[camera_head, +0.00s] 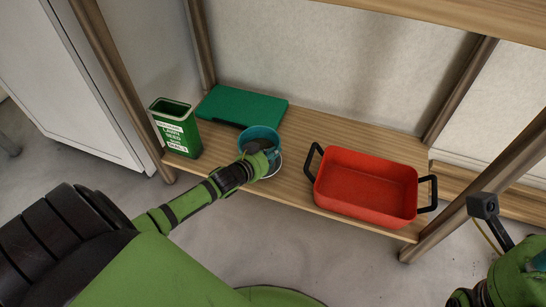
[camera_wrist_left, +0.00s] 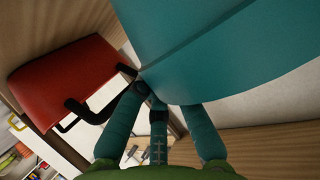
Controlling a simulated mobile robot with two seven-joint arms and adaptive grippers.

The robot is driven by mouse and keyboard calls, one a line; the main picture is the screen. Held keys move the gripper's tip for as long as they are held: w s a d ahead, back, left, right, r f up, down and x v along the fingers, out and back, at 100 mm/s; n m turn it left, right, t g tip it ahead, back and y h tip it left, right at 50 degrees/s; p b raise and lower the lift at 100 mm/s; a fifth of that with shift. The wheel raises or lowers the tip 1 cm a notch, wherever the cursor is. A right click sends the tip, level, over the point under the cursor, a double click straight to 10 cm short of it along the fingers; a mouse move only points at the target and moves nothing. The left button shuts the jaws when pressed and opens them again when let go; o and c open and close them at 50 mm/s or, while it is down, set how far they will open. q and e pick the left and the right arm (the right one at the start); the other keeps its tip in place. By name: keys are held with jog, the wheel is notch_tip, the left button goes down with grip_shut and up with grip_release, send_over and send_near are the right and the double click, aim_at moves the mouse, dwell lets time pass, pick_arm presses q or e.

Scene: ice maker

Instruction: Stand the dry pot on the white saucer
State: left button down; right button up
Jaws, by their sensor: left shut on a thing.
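The teal pot (camera_head: 262,134) is above the front part of the wooden shelf, and its side (camera_wrist_left: 215,50) fills much of the left wrist view. My left gripper (camera_head: 262,147) is shut on the pot's near side; its teal fingers (camera_wrist_left: 160,105) show against the pot in the wrist view. The white saucer (camera_head: 277,170) shows only as a pale rim below the pot. The pot and gripper hide the rest, and I cannot tell whether pot and saucer touch. Part of my right arm is at the lower right, its fingers not clearly shown.
A red pan (camera_head: 365,182) with black handles stands to the right on the shelf (camera_head: 300,125). A green seed tin (camera_head: 177,130) stands at the left. A flat green board (camera_head: 243,104) lies behind the pot. Wooden posts frame the shelf.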

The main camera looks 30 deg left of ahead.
pick_arm(q)
jog(key=shift+w, duration=0.1)
jog(key=shift+f, duration=0.1)
jog(key=c, duration=1.4)
grip_release()
jog(key=shift+f, duration=0.1)
jog(key=shift+o, duration=0.2)
